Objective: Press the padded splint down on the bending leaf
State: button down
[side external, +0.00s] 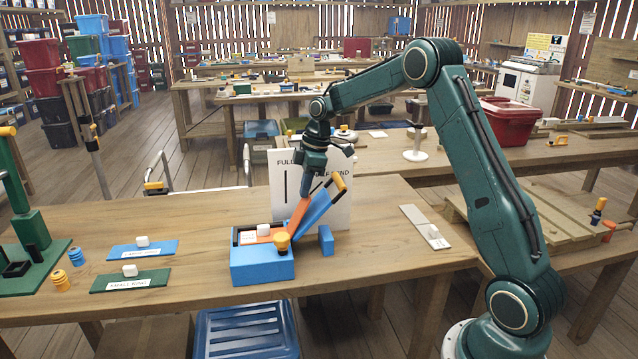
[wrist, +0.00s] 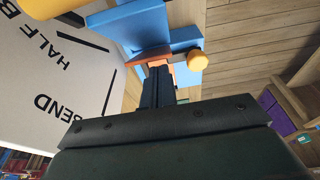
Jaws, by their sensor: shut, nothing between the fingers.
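An orange strip with a white block, apparently the padded splint (side external: 300,212), lies partly in a blue box-shaped bender (side external: 262,270). Its right part slopes upward along the blue bending leaf (side external: 321,206), which is tilted and has a yellow-ended handle. In the wrist view the orange strip (wrist: 160,56) shows just beyond my fingertips, beside the blue leaf (wrist: 130,22). My gripper (side external: 305,192) is shut and empty, pointing down at the strip's upper end. I cannot tell whether the fingertips touch it. A yellow knob (side external: 282,241) sits on the bender's front.
A white board with bend lines (side external: 341,215) stands close behind the leaf. Blue (side external: 165,247) and green (side external: 105,284) plates with white blocks lie left. A small blue block (side external: 326,240) stands beside the bender. A pale strip (side external: 415,216) lies right, with bare table between.

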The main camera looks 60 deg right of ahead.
aim_at(321, 205)
jog(key=shift+s+d+f+t+y, duration=0.35)
jog(key=shift+s+d+t+y, duration=0.05)
jog(key=shift+s+d, duration=0.2)
jog(key=shift+s+d+f+t+y, duration=0.35)
jog(key=shift+s+d+t+y, duration=0.05)
jog(key=shift+s+d, duration=0.15)
jog(key=shift+s+d+f, duration=0.4)
jog(key=shift+w+a, duration=0.15)
jog(key=shift+w+a+r, duration=0.25)
jog(key=shift+w+a, duration=0.15)
jog(key=shift+w+a+r, duration=0.1)
jog(key=shift+r, duration=0.05)
